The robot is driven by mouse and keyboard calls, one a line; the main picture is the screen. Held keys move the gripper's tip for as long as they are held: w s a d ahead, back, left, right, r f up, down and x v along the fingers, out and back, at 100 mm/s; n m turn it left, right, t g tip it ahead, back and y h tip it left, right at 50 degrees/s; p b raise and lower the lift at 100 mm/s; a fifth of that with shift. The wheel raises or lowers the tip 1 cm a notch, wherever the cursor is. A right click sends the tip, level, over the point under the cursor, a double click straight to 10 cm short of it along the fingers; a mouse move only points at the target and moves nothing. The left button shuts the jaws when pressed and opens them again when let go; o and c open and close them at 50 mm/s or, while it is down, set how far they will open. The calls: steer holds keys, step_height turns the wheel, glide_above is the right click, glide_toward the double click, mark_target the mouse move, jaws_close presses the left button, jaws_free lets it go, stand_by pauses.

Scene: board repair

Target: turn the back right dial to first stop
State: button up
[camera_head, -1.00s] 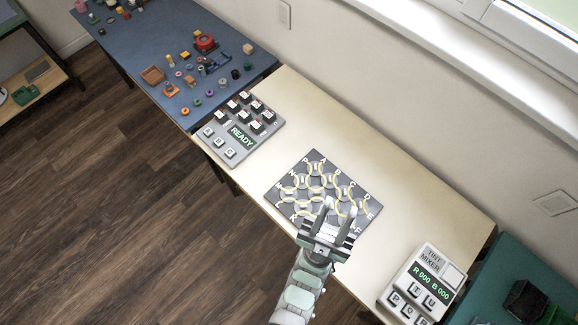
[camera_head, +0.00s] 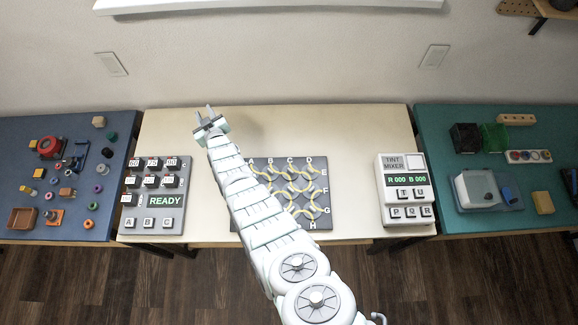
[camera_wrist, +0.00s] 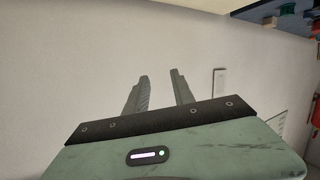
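A dark square board (camera_head: 325,228) lettered along its edges lies on the cream table. It carries several round grey pieces with yellow arcs; these look like dials. The piece at its back right (camera_head: 305,171), near letters D and E, is in plain view in the head view. My arm crosses the board's left part and hides some of it. My gripper (camera_head: 204,111) is beyond the board's back left, near the table's back edge, and touches no dial. In the wrist view my gripper (camera_wrist: 160,82) has its two fingers apart with nothing between them.
A grey READY panel (camera_head: 134,213) with dark blocks stands at left. A white tint mixer (camera_head: 394,166) stands at right. A blue table (camera_head: 25,130) and a teal table (camera_head: 440,128), both with loose objects, flank the cream table (camera_head: 350,130). The wall (camera_head: 260,60) rises behind.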

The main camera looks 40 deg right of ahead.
steer(key=s+d+f+g+y, duration=0.1)
steer(key=s+d+f+g, duration=0.1)
steer(key=d+f+g, duration=0.2)
steer(key=n+g+y+b, duration=0.2)
steer(key=g+y+b, duration=0.15)
steer(key=g, duration=0.65)
glide_above(289, 169)
steer(key=shift+s+f+p, duration=0.15)
steer(key=shift+f+p, duration=0.45)
steer(key=shift+f, duration=4.3)
steer(key=shift+c, duration=0.4)
jaws_close()
